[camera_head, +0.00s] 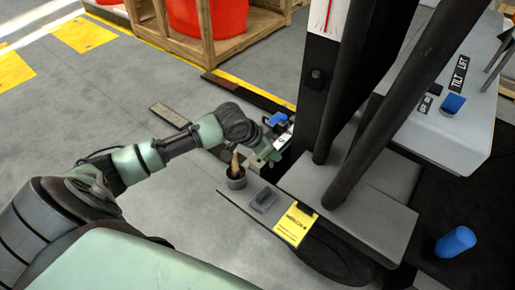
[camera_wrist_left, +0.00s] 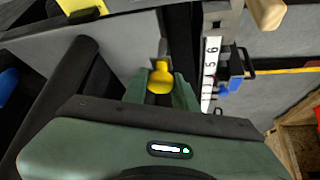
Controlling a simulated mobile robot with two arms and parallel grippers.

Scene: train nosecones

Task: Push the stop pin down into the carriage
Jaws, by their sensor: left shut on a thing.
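My left gripper (camera_head: 268,154) reaches in from the left to the side of the dark upright mast. In the left wrist view the green fingers of this gripper (camera_wrist_left: 160,90) are shut on a yellow knob (camera_wrist_left: 160,74), which looks like the head of the stop pin. A short grey stem shows beyond the knob. The pin's lower end and any hole are hidden, so I cannot tell how deep it sits. A grey metal part with a white number scale (camera_wrist_left: 210,70), perhaps on the carriage, stands just right of the fingers. My right gripper is not in view.
A wooden-handled tool stands in a dark cup (camera_head: 236,182) close below the gripper. A yellow card (camera_head: 295,224) and a dark block (camera_head: 263,199) lie on the ledge. Dark mast bars (camera_head: 348,85) stand to the right. The floor at left is mostly open.

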